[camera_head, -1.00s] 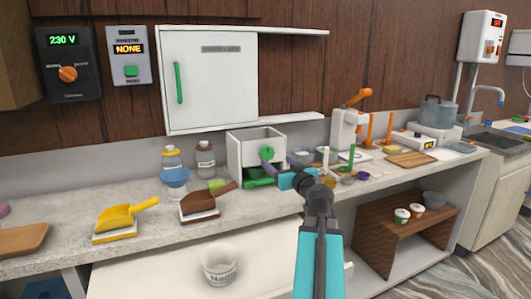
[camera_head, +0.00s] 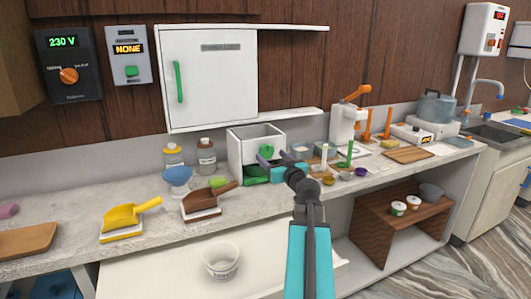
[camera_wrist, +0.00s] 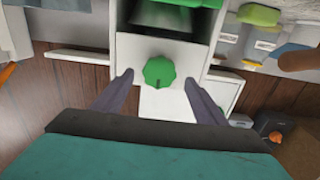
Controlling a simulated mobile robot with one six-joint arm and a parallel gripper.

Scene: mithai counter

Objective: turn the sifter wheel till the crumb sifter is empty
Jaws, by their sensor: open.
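The crumb sifter (camera_head: 238,150) is a white open-topped box on the counter against the back wall. The green sifter wheel (camera_head: 266,151) is a lobed knob on its front face; it also shows in the wrist view (camera_wrist: 160,72). A green tray (camera_head: 254,175) sits low at the sifter's front. My gripper (camera_head: 273,158) is in front of the wheel. In the wrist view my gripper (camera_wrist: 159,80) is open, one finger on each side of the wheel, with gaps visible. I cannot tell how much is inside the sifter.
Small cups and upright green and orange handles crowd the counter to the right. A white wall cabinet (camera_head: 210,80) hangs above.

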